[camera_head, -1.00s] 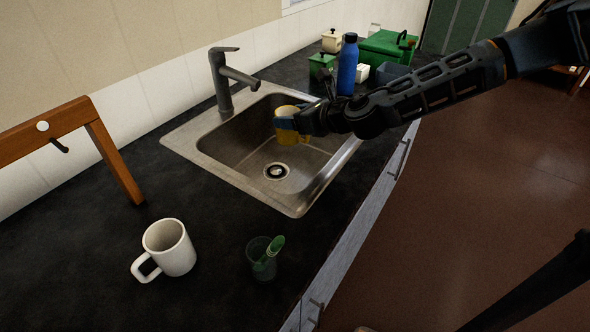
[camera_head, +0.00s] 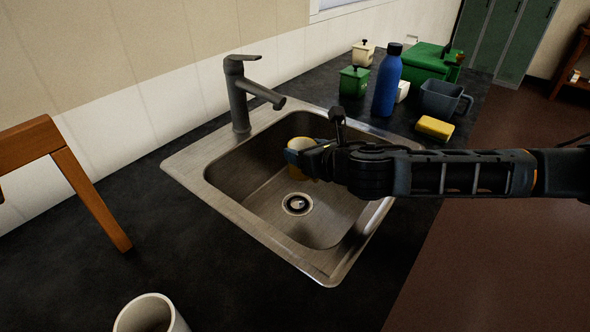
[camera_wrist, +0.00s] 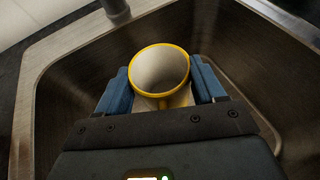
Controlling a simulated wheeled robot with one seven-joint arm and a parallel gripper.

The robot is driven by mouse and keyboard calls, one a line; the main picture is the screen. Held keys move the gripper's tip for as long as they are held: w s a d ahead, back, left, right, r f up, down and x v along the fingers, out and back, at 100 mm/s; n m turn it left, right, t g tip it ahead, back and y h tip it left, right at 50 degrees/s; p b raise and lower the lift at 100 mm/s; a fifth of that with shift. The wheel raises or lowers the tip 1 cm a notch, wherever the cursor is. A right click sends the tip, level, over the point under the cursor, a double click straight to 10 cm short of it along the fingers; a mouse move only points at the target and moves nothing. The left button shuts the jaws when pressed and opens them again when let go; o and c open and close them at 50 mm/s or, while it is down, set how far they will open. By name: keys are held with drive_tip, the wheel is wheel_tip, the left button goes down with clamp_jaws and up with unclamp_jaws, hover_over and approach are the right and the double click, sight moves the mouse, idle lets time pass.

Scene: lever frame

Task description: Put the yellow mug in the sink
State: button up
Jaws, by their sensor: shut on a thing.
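The yellow mug (camera_wrist: 160,72) is upright between the two blue finger pads of my gripper (camera_wrist: 162,85) in the wrist view, with its white inside showing. In the head view my gripper (camera_head: 296,156) is shut on the mug (camera_head: 299,148), over the basin of the steel sink (camera_head: 226,211). The gripper hides much of the mug there. The basin is empty around the drain, and I cannot tell whether the mug touches the basin floor.
A grey faucet (camera_head: 240,95) stands at the sink's back left. A white mug (camera_head: 150,315) is at the bottom edge. A blue bottle (camera_head: 387,82), a yellow sponge (camera_head: 434,127), a grey container (camera_head: 441,99) and green boxes (camera_head: 430,61) stand beyond the sink.

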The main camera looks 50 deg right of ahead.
sight(295, 176)
drive_tip(key=shift+w+a+f, duration=0.85)
drive_tip(key=shift+w+a, duration=0.15)
drive_tip(key=shift+w, duration=0.05)
drive_tip(key=shift+f, duration=2.05)
drive_tip(key=shift+f, duration=0.4)
drive_tip(key=shift+f+b, duration=0.2)
drive_tip(key=shift+b, duration=0.15)
drive_tip(key=o, duration=1.4)
drive_tip(key=shift+o, duration=0.2)
